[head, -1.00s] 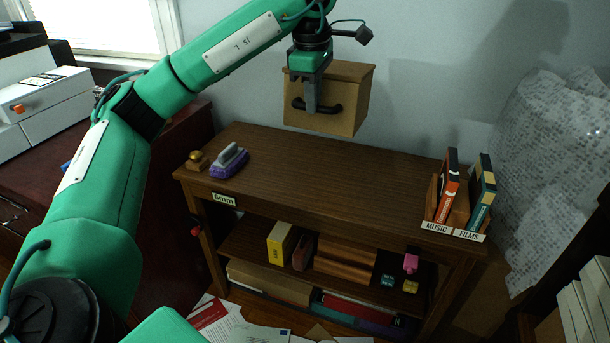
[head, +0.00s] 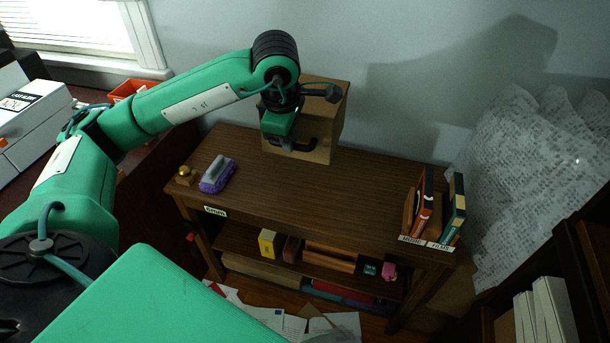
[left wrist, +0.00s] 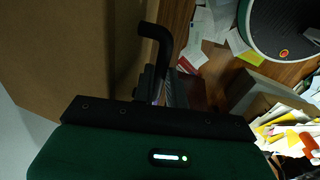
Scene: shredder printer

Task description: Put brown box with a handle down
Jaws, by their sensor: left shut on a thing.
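The brown box (head: 322,120) with a black handle (head: 308,147) is upright over the back middle of the wooden shelf unit's top (head: 300,188). I cannot tell whether its bottom touches the wood. My left gripper (head: 287,146) is shut on the handle at the box's front and hides part of it. In the left wrist view the box (left wrist: 70,50) fills the left side, and the black handle (left wrist: 152,40) reaches down to the gripper (left wrist: 152,85). My right gripper is not in view.
A purple brush (head: 216,176) and a small gold-knobbed object (head: 185,175) stand at the top's left end. Upright books (head: 424,205) stand at its right end. The top between is clear. Papers (head: 290,325) lie on the floor.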

